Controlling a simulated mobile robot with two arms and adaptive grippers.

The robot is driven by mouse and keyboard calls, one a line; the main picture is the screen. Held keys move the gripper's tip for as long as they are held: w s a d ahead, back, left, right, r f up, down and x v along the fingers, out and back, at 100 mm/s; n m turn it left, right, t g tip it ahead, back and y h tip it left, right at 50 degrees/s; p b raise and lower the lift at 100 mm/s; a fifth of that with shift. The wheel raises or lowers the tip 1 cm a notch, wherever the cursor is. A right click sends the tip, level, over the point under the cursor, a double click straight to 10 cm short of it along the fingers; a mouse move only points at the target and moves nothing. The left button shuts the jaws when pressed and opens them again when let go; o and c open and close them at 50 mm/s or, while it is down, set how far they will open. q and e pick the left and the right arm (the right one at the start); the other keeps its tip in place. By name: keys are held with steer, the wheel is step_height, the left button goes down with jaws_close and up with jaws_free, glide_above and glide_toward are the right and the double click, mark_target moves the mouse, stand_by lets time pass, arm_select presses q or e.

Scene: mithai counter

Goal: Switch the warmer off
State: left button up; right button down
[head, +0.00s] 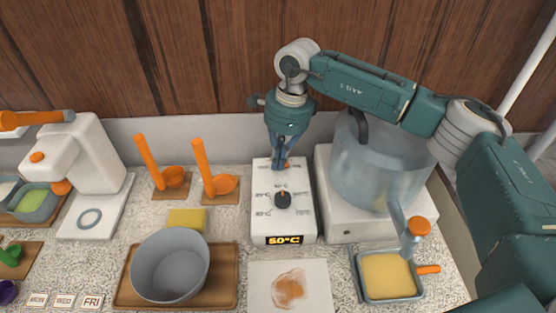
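My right gripper (281,163) points down at the top end of this box, above the knob in the picture. Its blue fingers look close together, and a small orange part (288,164) shows right beside them. Whether the fingers touch or grip that part is unclear. My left gripper is not in view.
A large translucent pot (375,170) on a white base stands close on the right. Orange ladles (219,184) and a yellow sponge (187,219) are on the left. A grey bowl (170,266) sits on a wooden board. A tray of yellow food (389,276) is at front right.

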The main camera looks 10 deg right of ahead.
mark_target(277, 172)
step_height(277, 172, up, 3)
steer(key=shift+a+r+p, duration=0.15)
steer(key=shift+r+p, duration=0.05)
steer(key=shift+p, duration=0.5)
step_height(277, 172, up, 10)
steer(key=a+b, duration=0.1)
steer(key=b, duration=0.2)
steer(key=shift+w+a, duration=0.2)
steer(key=shift+a, duration=0.1)
